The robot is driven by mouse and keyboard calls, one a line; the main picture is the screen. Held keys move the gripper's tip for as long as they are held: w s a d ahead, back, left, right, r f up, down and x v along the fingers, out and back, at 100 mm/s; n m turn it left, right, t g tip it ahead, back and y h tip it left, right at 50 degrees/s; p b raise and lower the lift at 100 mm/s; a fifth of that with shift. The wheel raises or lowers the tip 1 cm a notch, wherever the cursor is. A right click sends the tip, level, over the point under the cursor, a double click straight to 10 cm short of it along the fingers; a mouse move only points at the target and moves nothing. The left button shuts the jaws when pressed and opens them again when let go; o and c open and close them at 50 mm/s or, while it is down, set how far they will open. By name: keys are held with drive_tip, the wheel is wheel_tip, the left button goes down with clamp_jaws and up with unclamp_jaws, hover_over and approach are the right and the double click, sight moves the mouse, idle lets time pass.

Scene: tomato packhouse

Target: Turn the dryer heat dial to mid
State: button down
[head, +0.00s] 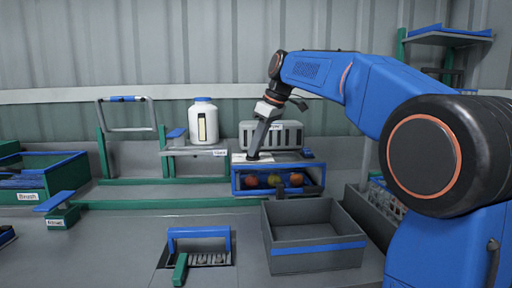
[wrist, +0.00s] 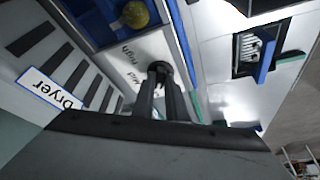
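The dryer (head: 292,135) is a grey vented box at the back, and its label shows in the wrist view (wrist: 50,92). Its heat dial (wrist: 159,69) is a small round black knob on a pale panel (head: 303,157). The words High and Mid are printed beside the dial, with High nearer the blue-edged bay. My gripper (head: 254,156) points down at this panel. In the wrist view its two dark fingers (wrist: 162,88) reach the dial, one on each side, with no clear gap. The dial's pointer is hidden, so its setting cannot be read.
A white jar (head: 203,122) stands on a shelf to the left. An empty grey bin (head: 315,252) stands in front, beside a blue-handled rack (head: 199,239).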

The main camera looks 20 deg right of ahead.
drive_tip(key=shift+m, duration=0.3)
drive_tip(key=m, duration=0.2)
drive_tip(key=m+t+h, duration=0.1)
drive_tip(key=m, duration=0.1)
drive_tip(key=m+h, duration=0.1)
drive_tip(key=m, duration=0.1)
drive_tip(key=shift+s+a, duration=0.2)
drive_tip(key=shift+a, duration=0.15)
drive_tip(key=m+h, duration=0.1)
drive_tip(key=m, duration=0.1)
drive_tip(key=m+h, duration=0.1)
drive_tip(key=m, duration=0.2)
drive_tip(key=shift+a+t, duration=0.2)
drive_tip(key=shift+t, duration=0.2)
drive_tip(key=c, duration=1.8)
unclamp_jaws()
drive_tip(key=shift+o, duration=0.2)
drive_tip(key=v, duration=1.7)
drive_tip(key=shift+a+r, duration=0.2)
drive_tip(key=shift+r, duration=0.05)
